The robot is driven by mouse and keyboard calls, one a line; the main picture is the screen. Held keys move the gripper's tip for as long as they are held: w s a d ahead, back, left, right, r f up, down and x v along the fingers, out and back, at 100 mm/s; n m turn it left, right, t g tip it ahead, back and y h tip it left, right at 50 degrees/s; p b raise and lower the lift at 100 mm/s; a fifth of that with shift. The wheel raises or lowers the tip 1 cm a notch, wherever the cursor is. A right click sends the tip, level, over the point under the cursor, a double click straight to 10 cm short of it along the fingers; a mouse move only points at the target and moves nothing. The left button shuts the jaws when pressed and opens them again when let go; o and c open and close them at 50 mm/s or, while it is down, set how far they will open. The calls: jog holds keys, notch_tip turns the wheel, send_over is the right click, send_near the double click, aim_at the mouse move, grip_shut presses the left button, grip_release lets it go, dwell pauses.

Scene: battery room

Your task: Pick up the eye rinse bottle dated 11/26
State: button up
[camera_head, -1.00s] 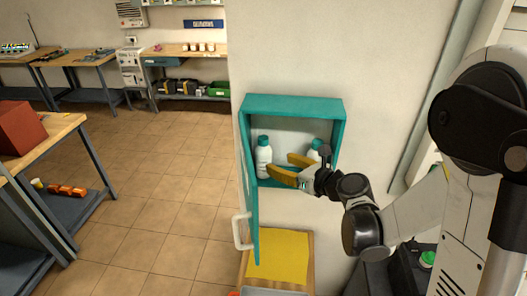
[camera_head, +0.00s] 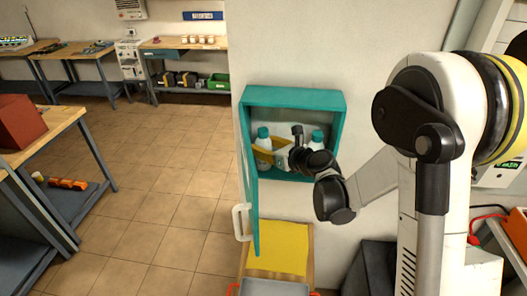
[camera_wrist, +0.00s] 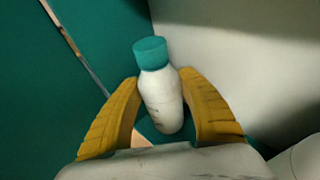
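Two white bottles with teal caps stand in a teal wall cabinet (camera_head: 338,120), a left bottle (camera_head: 263,134) and a right bottle (camera_head: 317,137). No date can be read on either. My gripper (camera_head: 265,152), with yellow fingers, reaches into the cabinet at the left bottle and hides part of it. In the wrist view the left bottle (camera_wrist: 160,95) stands between the two fingers, one on each side, with narrow gaps. The fingers look open around it; firm contact does not show. A white rounded shape, perhaps the right bottle (camera_wrist: 305,158), shows at the lower right corner.
The cabinet door (camera_head: 250,190) stands open on the left, with a white handle (camera_head: 241,222). Below is a wooden stand with a yellow mat (camera_head: 278,248) and a grey tray (camera_head: 272,288). A workbench with a red box (camera_head: 18,120) stands at the left.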

jog(key=c, duration=0.3)
jog(key=shift+c, duration=0.2)
